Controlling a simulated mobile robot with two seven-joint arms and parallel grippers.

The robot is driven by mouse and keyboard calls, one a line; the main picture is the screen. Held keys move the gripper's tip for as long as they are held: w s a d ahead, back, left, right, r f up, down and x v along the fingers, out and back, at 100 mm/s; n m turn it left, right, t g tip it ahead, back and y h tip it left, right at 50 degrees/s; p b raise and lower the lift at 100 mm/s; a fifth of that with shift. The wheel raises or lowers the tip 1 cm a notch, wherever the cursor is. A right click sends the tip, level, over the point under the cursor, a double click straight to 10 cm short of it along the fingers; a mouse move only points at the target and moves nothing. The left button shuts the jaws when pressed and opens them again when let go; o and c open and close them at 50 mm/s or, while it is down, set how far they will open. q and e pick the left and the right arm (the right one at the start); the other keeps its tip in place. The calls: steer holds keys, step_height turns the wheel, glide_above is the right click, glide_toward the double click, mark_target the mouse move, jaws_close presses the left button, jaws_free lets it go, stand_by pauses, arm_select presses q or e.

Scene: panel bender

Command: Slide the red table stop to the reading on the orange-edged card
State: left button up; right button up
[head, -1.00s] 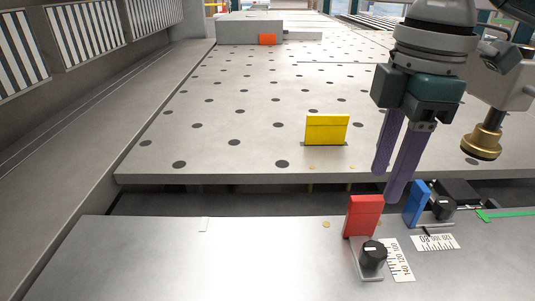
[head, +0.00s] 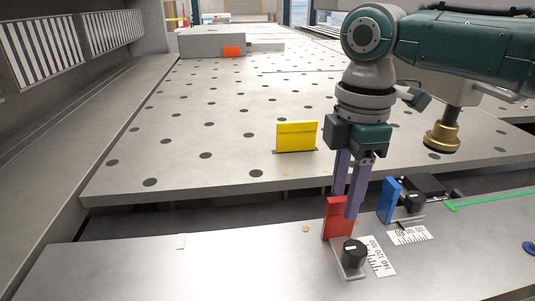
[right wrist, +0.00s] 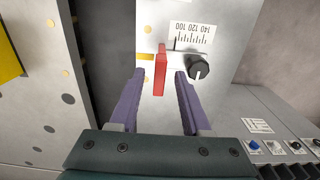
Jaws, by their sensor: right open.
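The red table stop (head: 333,223) stands upright on the grey front table, beside its black knob (head: 354,252) and a white printed scale (head: 380,256). My right gripper (head: 345,206) points down with purple fingers around the upper part of the stop. In the right wrist view the red stop (right wrist: 160,75) lies between the two spread fingers, with a gap on each side. The scale (right wrist: 194,35) there reads about 100 to 140. My left gripper is out of view. I cannot make out an orange-edged card in either view.
A blue stop (head: 390,199) with its own knob and scale stands close to the right. A yellow plate (head: 296,136) stands on the perforated table behind. A brass-footed post (head: 443,139) is right of my gripper. The front table's left part is mostly clear.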

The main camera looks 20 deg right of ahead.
steer(key=shift+c, duration=0.3)
jaws_close()
stand_by(1.1)
